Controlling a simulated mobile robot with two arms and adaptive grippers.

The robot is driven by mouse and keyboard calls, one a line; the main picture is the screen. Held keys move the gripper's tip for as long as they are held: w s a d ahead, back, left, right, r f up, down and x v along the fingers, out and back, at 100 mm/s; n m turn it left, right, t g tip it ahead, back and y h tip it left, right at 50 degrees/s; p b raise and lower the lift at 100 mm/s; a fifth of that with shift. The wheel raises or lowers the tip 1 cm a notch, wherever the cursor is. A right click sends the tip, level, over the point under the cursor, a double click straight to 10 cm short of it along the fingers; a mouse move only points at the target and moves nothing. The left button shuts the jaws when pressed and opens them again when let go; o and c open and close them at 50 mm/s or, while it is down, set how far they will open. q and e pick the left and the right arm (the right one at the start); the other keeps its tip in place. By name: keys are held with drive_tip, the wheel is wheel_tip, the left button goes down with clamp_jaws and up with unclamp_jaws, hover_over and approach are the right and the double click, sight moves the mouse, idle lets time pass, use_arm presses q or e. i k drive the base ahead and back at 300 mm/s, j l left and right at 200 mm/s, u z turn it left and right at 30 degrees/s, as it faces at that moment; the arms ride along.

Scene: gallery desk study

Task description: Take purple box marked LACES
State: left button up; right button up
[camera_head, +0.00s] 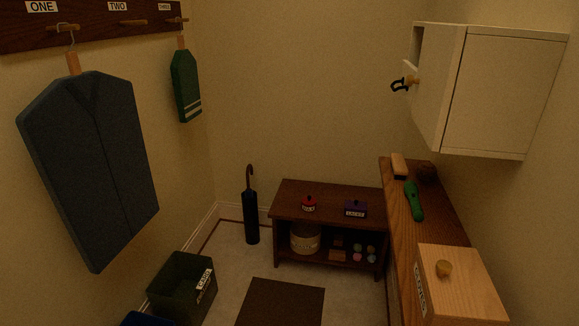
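The purple box marked LACES (355,208) sits on top of a low dark wooden bench (325,190) against the far wall. It is small, with a dark knob or dark item on its top and a pale label on its front. It is towards the right part of the bench top. Neither of my grippers shows in the head view.
A red tin (308,204) stands left of the purple box. A dark umbrella (251,215) leans left of the bench. A dark mat (281,303) and green bin (183,287) are on the floor. A wooden counter (440,222) runs along the right, below an ajar white cabinet (490,95).

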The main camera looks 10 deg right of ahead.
sight(347, 212)
drive_tip(key=i+j+z, duration=0.4)
drive_tip(key=j+z, duration=0.15)
drive_tip(key=i+j+z, duration=0.3)
drive_tip(key=j+z, duration=0.25)
drive_tip(key=j, duration=0.15)
